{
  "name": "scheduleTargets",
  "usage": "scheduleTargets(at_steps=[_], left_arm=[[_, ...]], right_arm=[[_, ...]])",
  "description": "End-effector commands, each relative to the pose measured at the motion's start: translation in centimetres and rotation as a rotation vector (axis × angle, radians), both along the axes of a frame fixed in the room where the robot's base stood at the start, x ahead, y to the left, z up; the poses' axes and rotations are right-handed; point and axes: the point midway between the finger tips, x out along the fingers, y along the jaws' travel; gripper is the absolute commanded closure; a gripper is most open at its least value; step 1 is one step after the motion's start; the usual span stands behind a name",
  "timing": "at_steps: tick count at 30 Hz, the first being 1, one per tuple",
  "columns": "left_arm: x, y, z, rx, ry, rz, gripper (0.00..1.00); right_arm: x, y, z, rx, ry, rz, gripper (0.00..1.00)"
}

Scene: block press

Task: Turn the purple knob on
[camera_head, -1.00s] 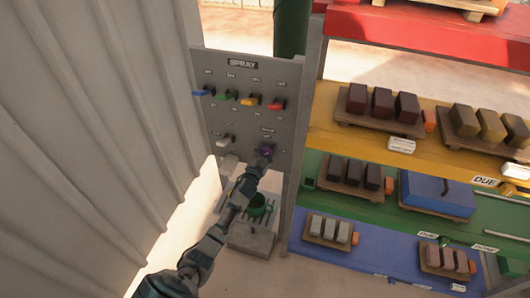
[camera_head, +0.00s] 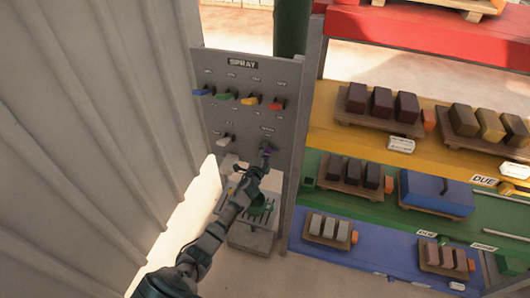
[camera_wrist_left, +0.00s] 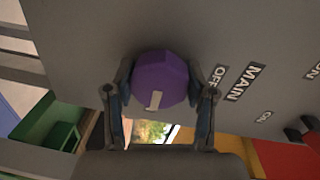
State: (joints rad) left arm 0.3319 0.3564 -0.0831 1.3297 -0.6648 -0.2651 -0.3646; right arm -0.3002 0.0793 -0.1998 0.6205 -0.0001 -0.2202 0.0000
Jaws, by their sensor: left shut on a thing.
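The purple knob (camera_head: 267,147) is on the grey spray panel (camera_head: 240,120), low on its right side. In the left wrist view the purple knob (camera_wrist_left: 160,78) fills the space between the fingers of my left gripper (camera_wrist_left: 162,95). A pale mark shows on its face, and labels reading "OFF" and "MAIN" are beside it. In the head view my left gripper (camera_head: 264,158) is at the knob and partly covers it. It is shut on the knob. My right gripper is not in view.
Blue (camera_head: 203,92), green (camera_head: 225,98), yellow (camera_head: 249,102) and red (camera_head: 277,105) knobs line the upper panel, with a white one (camera_head: 226,139) at lower left. A corrugated wall (camera_head: 90,120) stands left. Shelves with blocks on pallets stand right.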

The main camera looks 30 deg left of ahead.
Motion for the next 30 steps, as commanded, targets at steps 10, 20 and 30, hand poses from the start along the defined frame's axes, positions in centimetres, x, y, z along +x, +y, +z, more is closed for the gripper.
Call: scheduleTargets(at_steps=[10,20,30], left_arm=[[-0.16,-0.19,-0.69,0.034,0.02,-0.002,0.8],[-0.18,-0.22,-0.76,0.033,0.021,-0.002,0.28],[-0.19,-0.11,-0.27,0.033,0.013,0.0,0.2]], right_arm=[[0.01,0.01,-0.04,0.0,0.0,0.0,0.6],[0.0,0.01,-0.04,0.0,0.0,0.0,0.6],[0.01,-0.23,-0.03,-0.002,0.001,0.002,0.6]])
